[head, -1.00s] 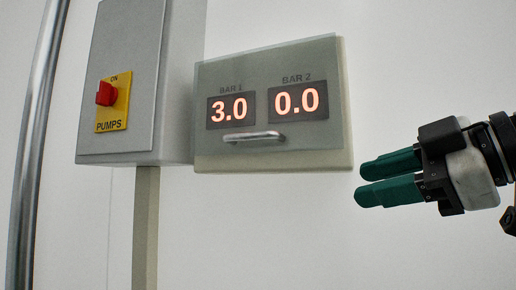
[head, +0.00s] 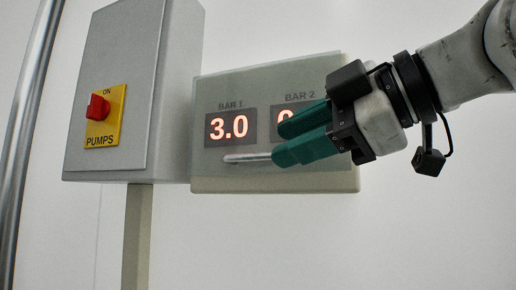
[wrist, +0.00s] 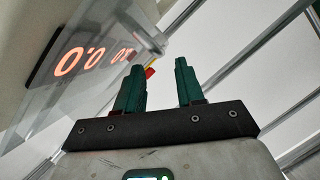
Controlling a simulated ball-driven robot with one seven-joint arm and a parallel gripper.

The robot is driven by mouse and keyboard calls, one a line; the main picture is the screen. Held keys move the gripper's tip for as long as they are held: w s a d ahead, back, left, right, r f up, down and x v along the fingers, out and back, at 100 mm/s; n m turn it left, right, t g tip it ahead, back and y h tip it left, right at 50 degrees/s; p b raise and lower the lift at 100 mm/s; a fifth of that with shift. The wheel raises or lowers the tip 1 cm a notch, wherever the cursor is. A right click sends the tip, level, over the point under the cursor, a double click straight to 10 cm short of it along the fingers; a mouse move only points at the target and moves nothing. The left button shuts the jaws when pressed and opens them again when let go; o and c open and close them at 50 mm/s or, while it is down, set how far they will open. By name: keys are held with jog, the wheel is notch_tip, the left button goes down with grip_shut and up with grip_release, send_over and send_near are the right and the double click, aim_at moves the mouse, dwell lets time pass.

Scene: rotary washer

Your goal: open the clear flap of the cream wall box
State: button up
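The cream wall box (head: 275,184) hangs on the wall in the middle of the head view. Its clear flap (head: 215,92) lies over the front, seemingly shut, above lit readouts. A silver bar handle (head: 247,157) runs along the flap's lower part; its right end is hidden behind my fingers. My gripper (head: 279,142) is in front of the box's right half, with two green fingers apart and empty, pointing left. It covers most of the BAR 2 readout. I cannot tell whether it touches the handle. The wrist view shows the open fingers (wrist: 160,68) beside the flap (wrist: 105,75).
A grey pump cabinet (head: 125,60) with a red switch (head: 98,107) on a yellow plate stands just left of the box. A post (head: 137,235) runs below it, and a metal pipe (head: 28,130) stands far left. The wall below and right of the box is clear.

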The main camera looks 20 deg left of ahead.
aim_at(263, 154)
jog(key=p+x, duration=0.1)
jog(key=x, duration=0.5)
grip_shut()
dwell(0.3)
